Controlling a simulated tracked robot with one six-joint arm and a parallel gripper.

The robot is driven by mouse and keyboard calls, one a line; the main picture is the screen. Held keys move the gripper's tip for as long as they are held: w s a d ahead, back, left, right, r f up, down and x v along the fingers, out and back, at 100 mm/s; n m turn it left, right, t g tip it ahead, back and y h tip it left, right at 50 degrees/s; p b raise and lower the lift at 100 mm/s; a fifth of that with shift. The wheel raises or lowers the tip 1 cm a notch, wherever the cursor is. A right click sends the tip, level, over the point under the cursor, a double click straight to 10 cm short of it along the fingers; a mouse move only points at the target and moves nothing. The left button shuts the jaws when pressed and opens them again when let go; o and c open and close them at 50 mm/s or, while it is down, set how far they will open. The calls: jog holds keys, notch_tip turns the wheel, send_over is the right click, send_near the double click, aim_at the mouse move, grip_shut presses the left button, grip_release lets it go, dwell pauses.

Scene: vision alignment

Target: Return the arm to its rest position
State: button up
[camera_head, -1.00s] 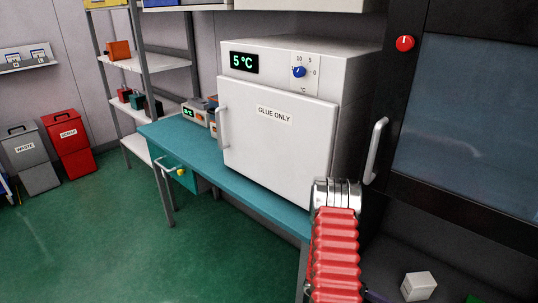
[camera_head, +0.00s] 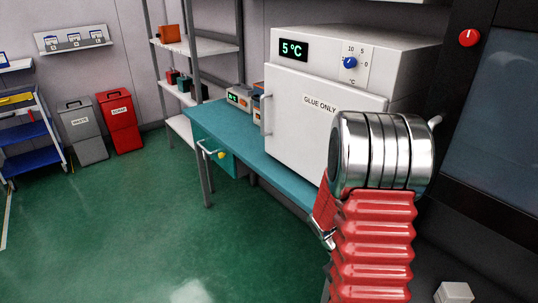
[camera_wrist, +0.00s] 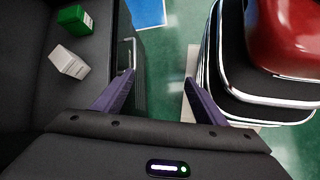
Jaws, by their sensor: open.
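My arm, with a red ribbed sleeve and a bright metal joint, stands large at the right of the head view, in front of the white fridge marked GLUE ONLY (camera_head: 300,120). In the wrist view my gripper (camera_wrist: 158,85) has its two purple fingers spread wide apart with nothing between them. Green floor shows between and beyond the fingers. Red and chrome parts of my own body fill the right of the wrist view. The fingers are not clear to see in the head view.
The fridge stands on a teal bench (camera_head: 262,170). A dark cabinet (camera_head: 480,110) is at the right. A white box (camera_wrist: 68,59) and a green box (camera_wrist: 75,20) lie on a dark surface beside the gripper. Bins (camera_head: 120,122) and a blue cart (camera_head: 30,135) stand left; the floor between is clear.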

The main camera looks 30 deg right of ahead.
jog(key=w+a+r+m+t+y, duration=0.1)
jog(key=w+a+r+t, duration=0.3)
jog(key=a+r, duration=0.3)
jog(key=w+a+r+t, duration=0.3)
jog(key=a+r, duration=0.2)
jog(key=a, duration=0.3)
jog(key=a+r+n+t+y, duration=0.1)
jog(key=a+r+t, duration=0.5)
jog(key=a+r, duration=0.7)
jog(key=shift+s+r+n+y, duration=0.25)
jog(key=shift+s+n+y, duration=0.05)
jog(key=shift+n, duration=0.1)
jog(key=shift+c, duration=0.2)
